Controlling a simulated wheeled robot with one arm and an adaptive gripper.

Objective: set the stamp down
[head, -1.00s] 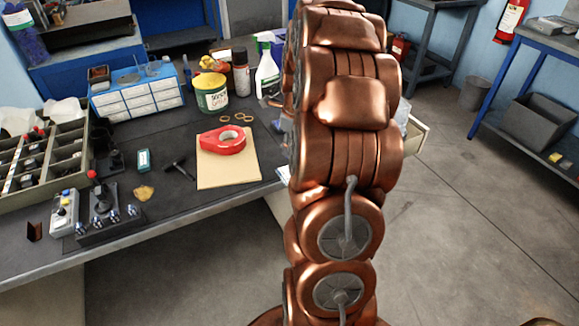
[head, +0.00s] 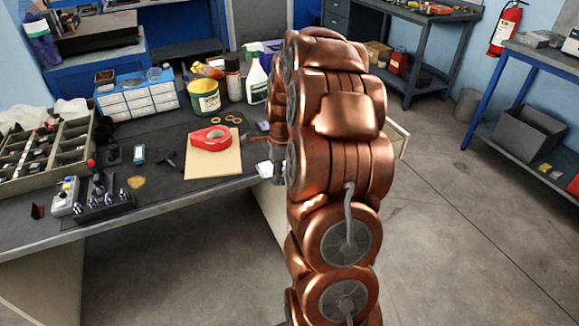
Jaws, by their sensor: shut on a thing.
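My gripper (head: 277,168) shows only in part, small and dark, at the left edge of my copper arm near the desk's right front corner. My own arm links hide much of it. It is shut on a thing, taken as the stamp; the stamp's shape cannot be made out. The dark desk top (head: 165,205) lies to the left of and under this spot. A small white piece (head: 264,169) lies at the desk edge beside the gripper.
Behind stand a green-labelled tub (head: 204,96), a dark jar (head: 233,80) and a spray bottle (head: 257,80). A parts tray (head: 45,160) is far left. Bare desk lies at the front middle.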

